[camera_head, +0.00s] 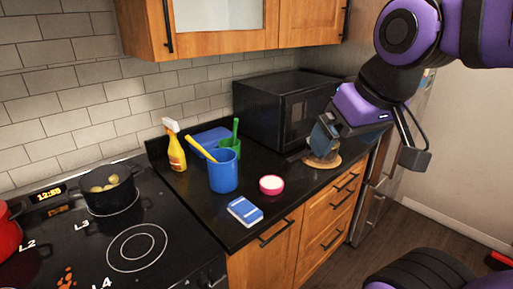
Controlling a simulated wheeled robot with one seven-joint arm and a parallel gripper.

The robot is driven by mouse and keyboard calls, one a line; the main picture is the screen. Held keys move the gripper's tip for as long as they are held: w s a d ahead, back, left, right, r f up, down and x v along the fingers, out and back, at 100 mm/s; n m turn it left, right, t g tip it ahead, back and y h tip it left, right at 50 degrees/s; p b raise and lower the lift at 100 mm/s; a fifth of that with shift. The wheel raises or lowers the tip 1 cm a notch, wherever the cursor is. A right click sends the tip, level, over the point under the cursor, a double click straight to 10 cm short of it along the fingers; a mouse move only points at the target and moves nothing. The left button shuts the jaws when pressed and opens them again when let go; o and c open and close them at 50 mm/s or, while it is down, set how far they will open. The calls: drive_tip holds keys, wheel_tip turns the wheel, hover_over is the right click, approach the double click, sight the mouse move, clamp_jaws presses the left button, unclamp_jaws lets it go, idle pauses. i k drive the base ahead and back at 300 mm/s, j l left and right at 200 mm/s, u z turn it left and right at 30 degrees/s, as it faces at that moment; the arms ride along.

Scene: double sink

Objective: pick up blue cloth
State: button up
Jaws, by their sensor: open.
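A flat blue thing (207,136), which looks like the blue cloth, lies at the back of the black counter near the tiled wall. My gripper (368,153) is open, high on the right, in front of the microwave's right side and far from the blue thing. I see nothing held in it. One of its fingers overlaps a round brown board in the picture.
The microwave (285,108) is behind. A pot (110,190) sits on the stove.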

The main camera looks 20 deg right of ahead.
sight(246, 213)
drive_tip(key=i+l+z, duration=0.45)
drive_tip(key=i+l, duration=0.25)
